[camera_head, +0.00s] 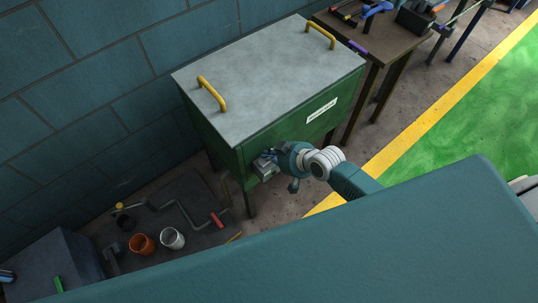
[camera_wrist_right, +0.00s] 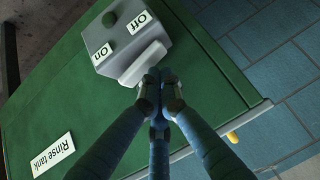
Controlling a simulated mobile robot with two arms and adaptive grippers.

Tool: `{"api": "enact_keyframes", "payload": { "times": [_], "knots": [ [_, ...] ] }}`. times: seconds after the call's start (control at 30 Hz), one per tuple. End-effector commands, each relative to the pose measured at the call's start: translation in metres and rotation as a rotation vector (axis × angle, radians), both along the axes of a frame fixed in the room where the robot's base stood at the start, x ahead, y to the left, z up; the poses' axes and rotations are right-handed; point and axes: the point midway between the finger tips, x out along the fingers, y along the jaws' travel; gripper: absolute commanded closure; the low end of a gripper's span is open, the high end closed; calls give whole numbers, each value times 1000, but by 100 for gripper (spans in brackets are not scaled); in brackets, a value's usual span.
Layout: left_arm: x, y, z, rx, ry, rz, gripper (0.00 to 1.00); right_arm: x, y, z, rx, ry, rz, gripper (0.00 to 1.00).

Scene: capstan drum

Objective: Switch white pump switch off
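The white pump switch (camera_wrist_right: 144,64) is a pale lever on a grey box (camera_wrist_right: 100,33) fixed to the green front of the tank. The box has an "Off" label (camera_wrist_right: 141,21) and an "On" label (camera_wrist_right: 103,51), with green round marks beside them. In the right wrist view my right gripper (camera_wrist_right: 160,88) has its blue fingers drawn together, tips at the lever's lower end. Whether they touch it, and which way the lever is set, I cannot tell. In the head view the right gripper (camera_head: 272,158) is at the box and partly hides it. My left gripper is out of view.
The green tank (camera_head: 320,100) has a grey lid with yellow handles and a "Rinse tank" label (camera_wrist_right: 52,153). A bench (camera_head: 385,42) with tools stands behind it. Orange (camera_head: 142,244) and white (camera_head: 172,238) cups and a red-handled crank (camera_head: 217,219) lie at lower left.

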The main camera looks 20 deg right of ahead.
Motion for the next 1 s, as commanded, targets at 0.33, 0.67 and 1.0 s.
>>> {"api": "enact_keyframes", "payload": {
  "times": [0.33,0.67,1.0],
  "knots": [
    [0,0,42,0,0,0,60,5,4,41,0,0,-1,100],
    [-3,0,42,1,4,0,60,-37,-4,80,-1,0,0,100],
    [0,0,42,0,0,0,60,-64,-9,107,-1,0,-2,100]
  ]
}}
